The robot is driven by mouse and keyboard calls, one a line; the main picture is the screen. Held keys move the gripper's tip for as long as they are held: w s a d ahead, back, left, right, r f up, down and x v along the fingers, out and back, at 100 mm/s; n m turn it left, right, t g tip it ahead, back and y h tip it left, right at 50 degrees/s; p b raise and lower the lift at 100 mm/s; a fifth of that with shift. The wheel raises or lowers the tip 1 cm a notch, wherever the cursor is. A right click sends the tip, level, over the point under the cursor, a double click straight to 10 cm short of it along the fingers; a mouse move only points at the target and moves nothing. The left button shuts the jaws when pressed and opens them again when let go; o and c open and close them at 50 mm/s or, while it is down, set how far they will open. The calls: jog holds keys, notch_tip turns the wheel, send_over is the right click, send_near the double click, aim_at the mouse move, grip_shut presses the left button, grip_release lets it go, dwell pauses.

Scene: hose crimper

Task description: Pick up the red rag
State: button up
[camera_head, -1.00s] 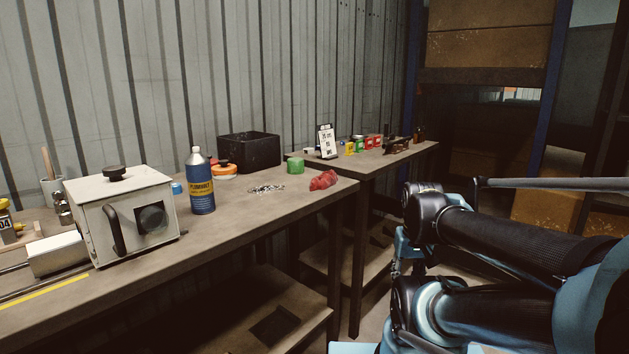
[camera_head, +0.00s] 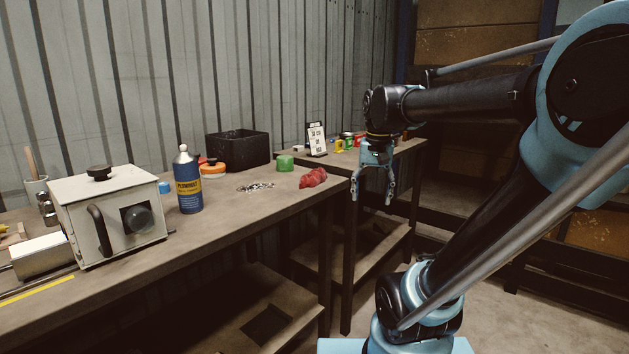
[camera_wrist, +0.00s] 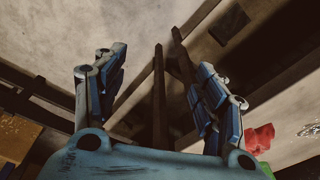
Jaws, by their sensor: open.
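The red rag (camera_head: 313,178) lies crumpled near the right end of the front bench, close to its edge, in the head view.
A second bench (camera_head: 385,158) stands behind, with a sign (camera_head: 317,139) and small items.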

jog(key=w+a+r+m, duration=0.2)
jog(key=w+a+r, duration=0.4)
jog(key=w+r, duration=0.35)
notch_tip(320, 180, up, 8)
jog(key=m+g, duration=0.1)
jog(key=m, duration=0.1)
send_over(315, 170)
jog(key=f, duration=1.2)
jog(key=shift+w, duration=0.3)
jog(key=shift+w+f, duration=0.15)
jog(key=shift+f, duration=2.5)
jog(key=c, duration=1.2)
